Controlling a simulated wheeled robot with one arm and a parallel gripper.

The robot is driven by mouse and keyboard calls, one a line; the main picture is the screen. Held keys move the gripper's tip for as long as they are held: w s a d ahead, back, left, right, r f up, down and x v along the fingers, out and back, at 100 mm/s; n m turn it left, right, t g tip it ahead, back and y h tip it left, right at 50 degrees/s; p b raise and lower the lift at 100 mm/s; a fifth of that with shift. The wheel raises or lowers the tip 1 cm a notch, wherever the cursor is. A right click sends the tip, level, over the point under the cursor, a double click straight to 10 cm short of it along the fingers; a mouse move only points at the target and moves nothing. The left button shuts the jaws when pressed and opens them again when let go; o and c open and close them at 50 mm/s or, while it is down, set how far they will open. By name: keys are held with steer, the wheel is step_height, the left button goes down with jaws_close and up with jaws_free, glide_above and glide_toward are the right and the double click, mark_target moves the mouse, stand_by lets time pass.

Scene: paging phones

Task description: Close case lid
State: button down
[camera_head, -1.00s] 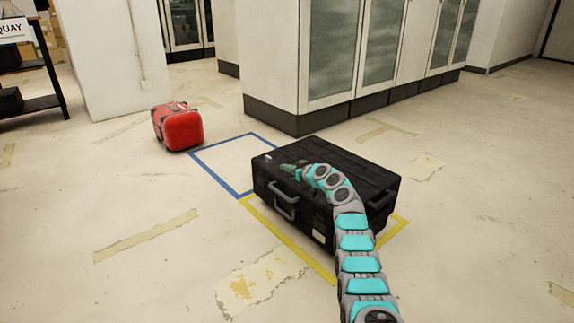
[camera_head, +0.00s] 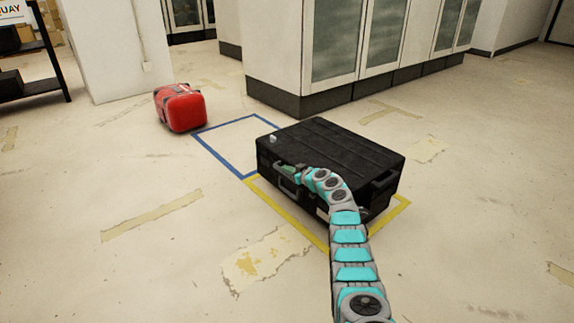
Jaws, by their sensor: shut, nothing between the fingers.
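The black case (camera_head: 345,150) lies on the floor inside the yellow taped outline, with its ribbed lid on top. The lid appears down flat on the body; I cannot tell whether it is latched. A handle (camera_head: 287,185) shows on its front left side, partly behind my arm. My gripper (camera_head: 298,170) is shut and empty at the case's front upper edge, near the handle. I cannot tell whether it touches the case. My arm hides part of the case's front.
A blue taped square (camera_head: 222,165) on the floor behind the case is empty. A red case (camera_head: 181,107) stands beyond it. White cabinets (camera_head: 350,40) stand behind. A dark shelf (camera_head: 40,85) is at the far left. The floor at left and right is clear.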

steer(key=shift+d+f, duration=0.1)
steer(key=shift+f, duration=0.7)
steer(key=shift+s+a+f, duration=0.15)
steer(key=shift+a+f, duration=0.05)
steer(key=shift+f, duration=0.5)
step_height(320, 180, up, 6)
steer(key=p, duration=0.2)
steer(key=p+v, duration=0.9)
steer(key=shift+s, duration=0.65)
steer(key=shift+a, duration=0.1)
